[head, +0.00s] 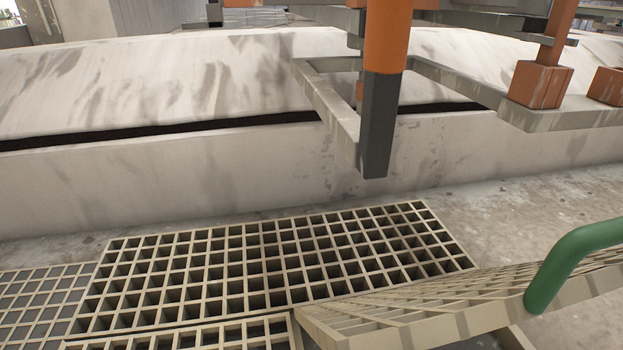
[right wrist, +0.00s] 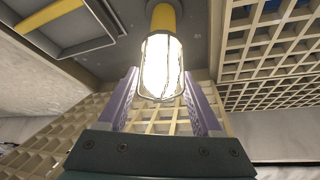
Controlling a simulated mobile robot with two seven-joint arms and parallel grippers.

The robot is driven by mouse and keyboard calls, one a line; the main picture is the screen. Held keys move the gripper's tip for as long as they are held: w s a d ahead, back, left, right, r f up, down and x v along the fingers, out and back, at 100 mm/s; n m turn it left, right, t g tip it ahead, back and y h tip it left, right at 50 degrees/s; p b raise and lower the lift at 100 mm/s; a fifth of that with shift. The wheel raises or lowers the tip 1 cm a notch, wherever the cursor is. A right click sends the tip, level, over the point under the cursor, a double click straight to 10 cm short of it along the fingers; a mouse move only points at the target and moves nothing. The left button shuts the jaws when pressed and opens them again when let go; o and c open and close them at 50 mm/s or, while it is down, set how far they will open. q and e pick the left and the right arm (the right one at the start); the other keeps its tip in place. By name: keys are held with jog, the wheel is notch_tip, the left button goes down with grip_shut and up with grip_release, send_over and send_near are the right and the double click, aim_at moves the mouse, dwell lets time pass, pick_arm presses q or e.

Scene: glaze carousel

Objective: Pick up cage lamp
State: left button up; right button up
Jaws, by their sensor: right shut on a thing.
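The cage lamp (right wrist: 161,68) shows in the right wrist view as a brightly lit bulb in a wire cage with a yellow handle (right wrist: 162,18) above it. My right gripper (right wrist: 159,82) has its two purple fingers on either side of the caged part and is shut on the lamp. The glare hides the exact contact between fingers and cage. The head view shows neither the lamp nor either gripper.
Beige gratings (head: 270,265) lie on the concrete floor in the head view. A green curved tube (head: 570,265) stands at the right. An orange post with a dark lower end (head: 378,125) and a grey frame (head: 325,100) hang in front of a pale stained wall (head: 180,170).

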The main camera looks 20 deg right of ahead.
grip_shut()
dwell(0.4)
